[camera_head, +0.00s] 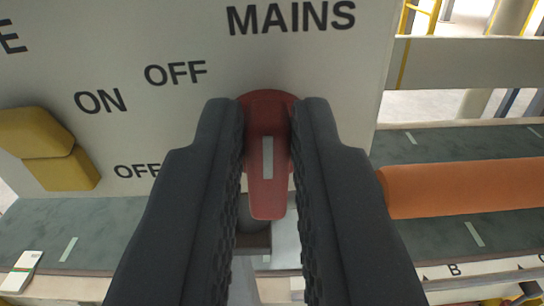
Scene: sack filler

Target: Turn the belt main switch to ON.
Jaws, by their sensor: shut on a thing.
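The belt main switch is a red rotary handle (266,165) with a pale stripe, on a light panel (330,75) under the word MAINS. The handle hangs almost straight down in the picture. My gripper (268,112) is around it, one dark ridged finger on each side, shut on the handle. The fingers hide parts of the panel on both sides. An OFF label (175,73) is up and left of the handle, an ON label (100,100) farther left, and a second OFF label (136,170) lower, partly by the left finger.
A yellow block-shaped part (48,148) sticks out at the panel's left. Dark green surfaces with pale marks run below and to the right. An orange cylinder (465,188) lies at the right, close to my right finger. A small white stack (20,270) is at lower left.

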